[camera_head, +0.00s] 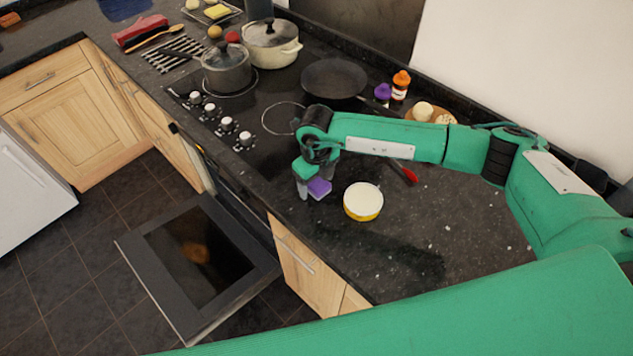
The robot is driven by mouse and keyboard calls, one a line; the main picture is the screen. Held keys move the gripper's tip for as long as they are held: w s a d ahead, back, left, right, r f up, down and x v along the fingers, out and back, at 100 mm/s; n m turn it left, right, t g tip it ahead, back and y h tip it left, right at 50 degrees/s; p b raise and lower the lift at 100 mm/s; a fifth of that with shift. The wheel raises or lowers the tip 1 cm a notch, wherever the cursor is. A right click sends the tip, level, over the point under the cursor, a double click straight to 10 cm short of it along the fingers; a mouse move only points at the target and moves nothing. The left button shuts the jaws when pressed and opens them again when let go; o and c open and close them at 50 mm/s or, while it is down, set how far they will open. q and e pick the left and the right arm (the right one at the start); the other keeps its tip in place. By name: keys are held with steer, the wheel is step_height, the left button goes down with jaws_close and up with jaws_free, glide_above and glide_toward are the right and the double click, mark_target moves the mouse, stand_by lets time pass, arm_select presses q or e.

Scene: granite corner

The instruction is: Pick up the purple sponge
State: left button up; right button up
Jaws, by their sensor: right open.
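The purple sponge (319,187) is a small block near the front edge of the dark granite counter (420,230), left of a yellow and white bowl. My right gripper (312,190) points down right at the sponge, with grey fingers showing at its left. The jaws are open, and the sponge is at or between them. The wrist hides part of the sponge and the far finger, so I cannot tell whether they touch. My left gripper is not in view.
The yellow and white bowl (362,201) stands close to the right of the sponge. A red-handled utensil (406,173) lies behind it. A frying pan (334,80) and pots (227,68) are on the cooktop. The oven door (198,262) hangs open below. The right front counter is clear.

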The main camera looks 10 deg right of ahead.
mark_target(316, 182)
steer(key=c, duration=1.1)
steer(key=shift+o, duration=0.2)
steer(key=shift+r, duration=0.1)
steer(key=shift+r+b, duration=0.3)
steer(key=shift+r, duration=0.3)
step_height(316, 182, up, 19)
steer(key=b, duration=0.5)
steer(key=shift+f, duration=0.2)
